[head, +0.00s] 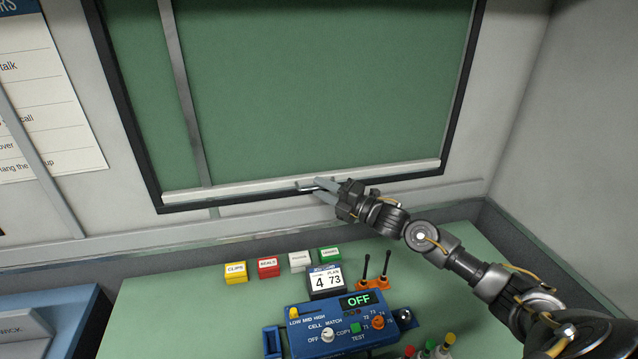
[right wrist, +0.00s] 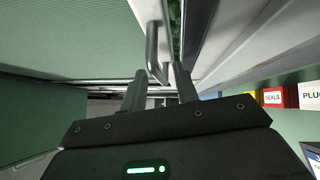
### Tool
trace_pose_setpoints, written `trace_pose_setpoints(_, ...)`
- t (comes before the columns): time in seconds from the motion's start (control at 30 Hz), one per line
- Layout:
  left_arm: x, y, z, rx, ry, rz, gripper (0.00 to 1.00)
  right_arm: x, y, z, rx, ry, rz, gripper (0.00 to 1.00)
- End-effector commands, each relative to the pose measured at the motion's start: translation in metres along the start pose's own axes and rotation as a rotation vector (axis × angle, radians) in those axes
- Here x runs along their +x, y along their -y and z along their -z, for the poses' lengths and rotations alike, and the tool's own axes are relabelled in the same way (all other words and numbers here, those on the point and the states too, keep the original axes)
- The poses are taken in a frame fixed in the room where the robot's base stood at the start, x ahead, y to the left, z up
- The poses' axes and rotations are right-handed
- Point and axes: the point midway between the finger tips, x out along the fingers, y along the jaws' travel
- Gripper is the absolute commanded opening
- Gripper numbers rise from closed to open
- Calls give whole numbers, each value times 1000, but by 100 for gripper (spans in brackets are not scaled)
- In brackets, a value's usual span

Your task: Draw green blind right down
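The green blind (head: 320,80) covers nearly the whole dark-framed window in the head view. Its pale bottom bar (head: 400,169) lies close above the frame's lower edge. A small metal handle (head: 304,187) sticks out from the bar. My right gripper (head: 318,188) is at the handle, its fingers apart. In the right wrist view the bent handle (right wrist: 152,45) reaches between the parted fingertips (right wrist: 160,82); I cannot tell whether either finger touches it. A narrow strip of leafy green (right wrist: 175,25) shows beside the bar there. My left gripper is out of view.
Below the window is a green desk (head: 165,310) with a blue control box (head: 300,318), a card display (head: 326,281) and yellow, red, white and green labelled blocks (head: 268,267). A grey wall (head: 570,130) stands at the right. A printed notice (head: 45,100) hangs at the left.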

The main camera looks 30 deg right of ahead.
Motion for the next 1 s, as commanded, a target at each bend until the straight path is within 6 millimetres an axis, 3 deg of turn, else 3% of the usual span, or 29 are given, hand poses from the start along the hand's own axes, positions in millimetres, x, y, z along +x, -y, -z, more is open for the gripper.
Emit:
trace_pose_setpoints(0.17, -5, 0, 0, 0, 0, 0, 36, 13, -1, 0, -1, -1, -1, 30)
trace_pose_setpoints(0.43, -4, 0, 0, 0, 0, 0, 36, 14, 0, 0, -1, -1, 0, 30)
trace_pose_setpoints(0.7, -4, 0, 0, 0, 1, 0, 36, 14, 0, 0, -1, -1, 0, 0)
trace_pose_setpoints(1.0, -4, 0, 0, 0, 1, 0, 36, 14, 1, 0, -1, -1, 0, 0)
